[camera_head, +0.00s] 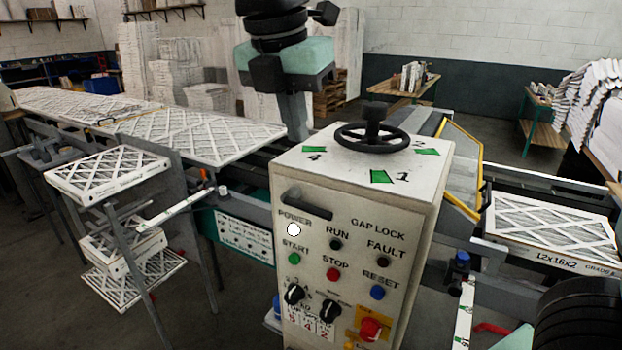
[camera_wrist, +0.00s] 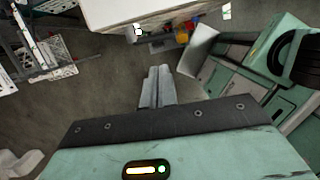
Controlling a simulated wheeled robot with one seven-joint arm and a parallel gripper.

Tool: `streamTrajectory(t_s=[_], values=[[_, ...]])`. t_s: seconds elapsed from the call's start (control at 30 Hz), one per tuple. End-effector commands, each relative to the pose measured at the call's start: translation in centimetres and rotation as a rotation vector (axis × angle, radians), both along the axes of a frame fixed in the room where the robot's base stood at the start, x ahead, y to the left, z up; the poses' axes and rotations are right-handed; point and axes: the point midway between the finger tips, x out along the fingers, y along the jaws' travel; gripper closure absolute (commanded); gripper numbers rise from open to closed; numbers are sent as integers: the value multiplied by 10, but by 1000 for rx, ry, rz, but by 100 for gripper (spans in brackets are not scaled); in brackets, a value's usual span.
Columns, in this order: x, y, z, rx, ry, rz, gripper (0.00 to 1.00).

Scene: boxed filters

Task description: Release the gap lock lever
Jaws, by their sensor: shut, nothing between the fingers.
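A pale control cabinet (camera_head: 345,270) stands in the middle of the head view, with the printed words GAP LOCK (camera_head: 377,229) on its upper front. A short dark lever (camera_head: 306,203) sticks out of the front at the upper left, slanting slightly down to the right; I take it for the gap lock lever. My gripper (camera_head: 298,136) points down at the back left of the cabinet top, apart from the lever. In the wrist view its fingers (camera_wrist: 157,75) are together with nothing between them. The lever cannot be made out in the wrist view.
A black handwheel (camera_head: 372,135) sits on the cabinet top. Buttons, knobs and a red emergency stop (camera_head: 370,329) are below the lever. Conveyors with boxed filters (camera_head: 190,135) lie left and right (camera_head: 550,225). A filter rack (camera_head: 120,220) stands left. Open floor lies in front.

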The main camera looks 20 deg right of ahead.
Motion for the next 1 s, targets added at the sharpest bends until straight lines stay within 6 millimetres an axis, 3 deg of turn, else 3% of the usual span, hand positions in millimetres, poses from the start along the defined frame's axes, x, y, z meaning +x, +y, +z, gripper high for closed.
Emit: streamTrajectory(t_s=[0.37, 0.53, 0.67, 1.0], values=[[2, -1, 4, -7, 2, 19, 100], [3, -3, -4, -9, 5, 18, 100], [4, -8, -21, -10, 6, 18, 100], [14, -23, -88, -11, 7, 18, 100]])
